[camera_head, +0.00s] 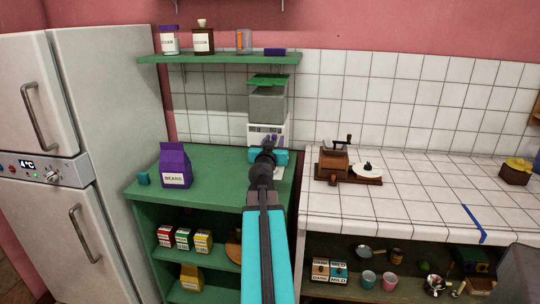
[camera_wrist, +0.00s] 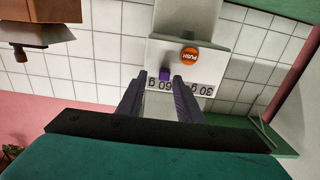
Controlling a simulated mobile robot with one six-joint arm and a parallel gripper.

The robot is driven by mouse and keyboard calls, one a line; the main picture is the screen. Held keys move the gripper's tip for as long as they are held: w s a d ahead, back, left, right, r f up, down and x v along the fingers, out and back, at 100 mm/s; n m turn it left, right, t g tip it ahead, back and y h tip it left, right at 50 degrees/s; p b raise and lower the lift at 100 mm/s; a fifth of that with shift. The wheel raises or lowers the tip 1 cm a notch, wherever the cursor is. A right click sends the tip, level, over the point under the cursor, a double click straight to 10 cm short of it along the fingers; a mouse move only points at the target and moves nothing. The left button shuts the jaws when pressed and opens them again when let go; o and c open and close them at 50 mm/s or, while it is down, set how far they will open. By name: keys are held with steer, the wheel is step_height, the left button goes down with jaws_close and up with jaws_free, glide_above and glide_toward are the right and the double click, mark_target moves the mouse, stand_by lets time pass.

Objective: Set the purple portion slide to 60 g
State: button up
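The portion dispenser (camera_head: 267,105) stands on the green counter against the tiled wall. It has a clear hopper and a white lower front. In the wrist view, which is upside down, its white front (camera_wrist: 186,30) carries an orange PUSH button (camera_wrist: 190,53) and upside-down gram labels. The small purple portion slide (camera_wrist: 165,74) sits beside the 60 g label (camera_wrist: 163,85); a 30 label (camera_wrist: 205,90) is to the right. My gripper (camera_wrist: 159,78) is open, with one fingertip on either side of the slide; contact cannot be told. In the head view my gripper (camera_head: 268,150) is in front of the dispenser.
A purple beans bag (camera_head: 175,166) and a small teal block (camera_head: 144,179) stand left on the green counter. A wooden grinder (camera_head: 335,162) stands on the white tiled counter to the right. A green shelf (camera_head: 220,58) with jars hangs above.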

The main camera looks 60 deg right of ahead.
steer(key=shift+f+b+v, duration=0.2)
steer(key=shift+b+v, duration=0.25)
steer(key=shift+v, duration=0.65)
steer(key=b+v, duration=0.2)
steer(key=b, duration=0.2)
steer(key=shift+s+a+b, duration=0.1)
steer(key=shift+a+b, duration=0.2)
steer(key=shift+b, duration=0.05)
steer(key=shift+s+a+r+b, duration=0.15)
steer(key=shift+a+b, duration=0.1)
steer(key=shift+b, duration=0.95)
steer(key=b+v, duration=0.2)
steer(key=b, duration=0.4)
steer(key=shift+b+v, duration=2.75)
steer(key=shift+b, duration=0.95)
steer(key=shift+s, duration=0.15)
